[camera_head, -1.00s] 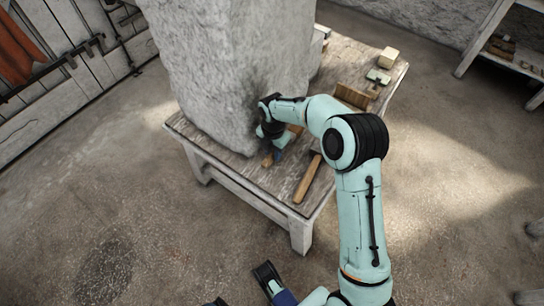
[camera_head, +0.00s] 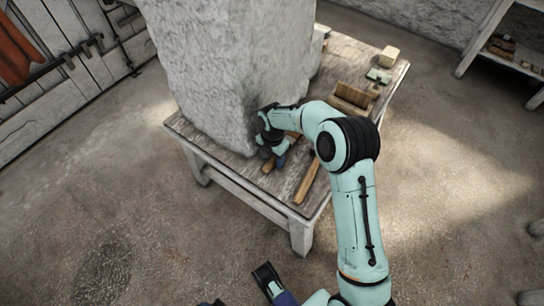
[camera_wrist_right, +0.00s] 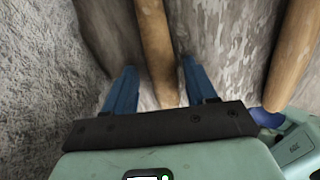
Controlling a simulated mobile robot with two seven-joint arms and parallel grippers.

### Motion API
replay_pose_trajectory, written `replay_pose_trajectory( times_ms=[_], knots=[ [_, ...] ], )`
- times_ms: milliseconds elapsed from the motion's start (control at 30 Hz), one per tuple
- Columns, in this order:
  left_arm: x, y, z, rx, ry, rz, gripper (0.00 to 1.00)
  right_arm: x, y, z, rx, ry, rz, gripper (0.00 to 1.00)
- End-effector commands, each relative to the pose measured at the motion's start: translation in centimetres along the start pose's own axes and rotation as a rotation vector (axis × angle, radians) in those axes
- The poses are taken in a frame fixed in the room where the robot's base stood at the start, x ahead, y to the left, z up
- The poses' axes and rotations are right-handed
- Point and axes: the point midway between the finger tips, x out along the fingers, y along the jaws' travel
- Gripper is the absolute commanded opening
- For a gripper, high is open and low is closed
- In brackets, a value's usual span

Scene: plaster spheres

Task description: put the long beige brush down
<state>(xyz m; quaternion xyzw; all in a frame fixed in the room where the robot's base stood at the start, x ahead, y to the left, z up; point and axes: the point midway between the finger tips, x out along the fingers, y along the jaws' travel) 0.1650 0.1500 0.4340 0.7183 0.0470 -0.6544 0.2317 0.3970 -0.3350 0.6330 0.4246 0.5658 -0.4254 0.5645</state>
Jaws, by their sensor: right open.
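The long beige brush appears to be the slim wooden piece (camera_wrist_right: 155,45) that runs between my right fingers in the right wrist view. Its end (camera_head: 268,165) shows in the head view on the table (camera_head: 235,178), at the foot of the stone block. My right gripper (camera_head: 275,160) is low over the table; in the right wrist view its blue fingers (camera_wrist_right: 158,80) stand apart, with gaps on both sides of the handle. The brush's head is hidden. What looks like part of my left gripper (camera_head: 265,272) shows at the bottom edge, mostly cut off.
A large rough stone block (camera_head: 225,70) fills the table's left part. A wooden-handled tool (camera_head: 307,182) lies just right of my gripper. A wide brush (camera_head: 352,95), a small green-topped item (camera_head: 378,76) and a pale block (camera_head: 389,55) are farther back. The table's front right edge is near.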

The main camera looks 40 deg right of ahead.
Motion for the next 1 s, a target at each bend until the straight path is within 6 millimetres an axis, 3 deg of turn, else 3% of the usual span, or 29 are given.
replay_pose_trajectory(
  times_ms=[300, 500, 700, 1000],
  knots=[
    [-2.5, 0.9, 3.1, 0.008, -0.091, 0.005, 0.83, -7.7, 0.3, -0.8, 0.000, -0.003, 0.007, 0.56],
    [-3.5, 1.1, 4.6, 0.011, -0.134, 0.007, 0.83, -11.5, 0.3, -0.8, 0.000, -0.002, 0.005, 0.56],
    [-3.9, 1.3, 5.2, 0.012, -0.154, 0.007, 0.83, -13.2, 0.3, -0.9, 0.000, -0.001, 0.002, 0.56],
    [-3.9, 1.3, 5.3, 0.012, -0.157, 0.007, 0.83, -13.4, 0.3, -0.9, -0.001, 0.000, 0.002, 0.56]
  ],
)
